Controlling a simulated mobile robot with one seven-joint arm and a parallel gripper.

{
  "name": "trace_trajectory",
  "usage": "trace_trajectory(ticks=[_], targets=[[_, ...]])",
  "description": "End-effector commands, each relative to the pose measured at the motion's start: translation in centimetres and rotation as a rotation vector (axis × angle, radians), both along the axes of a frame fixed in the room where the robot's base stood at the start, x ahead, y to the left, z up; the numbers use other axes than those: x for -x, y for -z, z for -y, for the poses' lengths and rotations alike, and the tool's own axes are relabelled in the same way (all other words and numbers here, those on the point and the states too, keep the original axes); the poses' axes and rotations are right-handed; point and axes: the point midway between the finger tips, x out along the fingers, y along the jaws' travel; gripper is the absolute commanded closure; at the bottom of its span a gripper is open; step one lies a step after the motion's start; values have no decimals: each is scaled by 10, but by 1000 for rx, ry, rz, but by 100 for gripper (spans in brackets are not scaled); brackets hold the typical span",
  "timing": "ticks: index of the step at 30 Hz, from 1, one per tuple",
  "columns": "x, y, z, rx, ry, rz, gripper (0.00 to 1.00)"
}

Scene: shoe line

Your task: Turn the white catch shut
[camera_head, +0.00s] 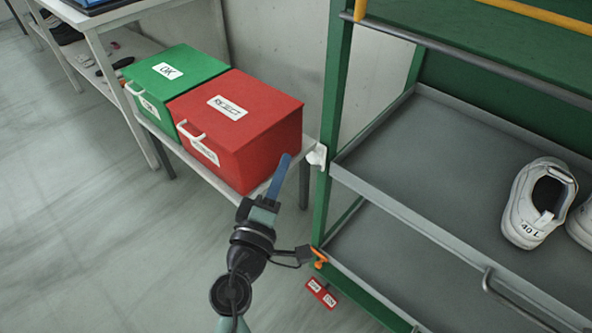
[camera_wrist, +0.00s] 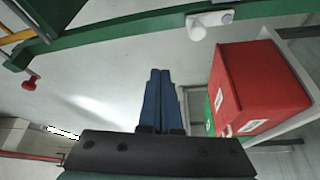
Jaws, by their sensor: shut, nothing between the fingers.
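The white catch (camera_head: 317,155) is mounted on the green upright of the rack, level with the upper shelf. In the wrist view the white catch (camera_wrist: 198,30) shows at the top on a green bar, right of and above my fingertips. My gripper (camera_head: 285,157) has blue fingers pressed together with nothing between them. In the head view its tips are just left of the catch and overlap the red box's front edge. The wrist view shows the closed blue fingers (camera_wrist: 160,72) pointing up the picture, apart from the catch.
A red box (camera_head: 240,135) marked REJECT and a green box (camera_head: 170,80) marked OK stand on a low bench. An orange catch (camera_head: 320,258) sits lower on the upright, with red tags (camera_head: 321,293) below it. White shoes (camera_head: 535,205) stand on the grey shelf (camera_head: 430,140).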

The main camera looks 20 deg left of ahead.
Motion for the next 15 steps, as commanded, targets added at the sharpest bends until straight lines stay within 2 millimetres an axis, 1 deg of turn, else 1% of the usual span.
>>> trace_trajectory(ticks=[1,3,4,7,15], targets=[[6,26,-8,41,-16,-14,100],[12,42,-15,84,-30,-23,100],[14,46,-17,98,-33,-25,100],[18,53,-21,122,-41,-28,100],[18,53,-21,125,-42,-28,100]])
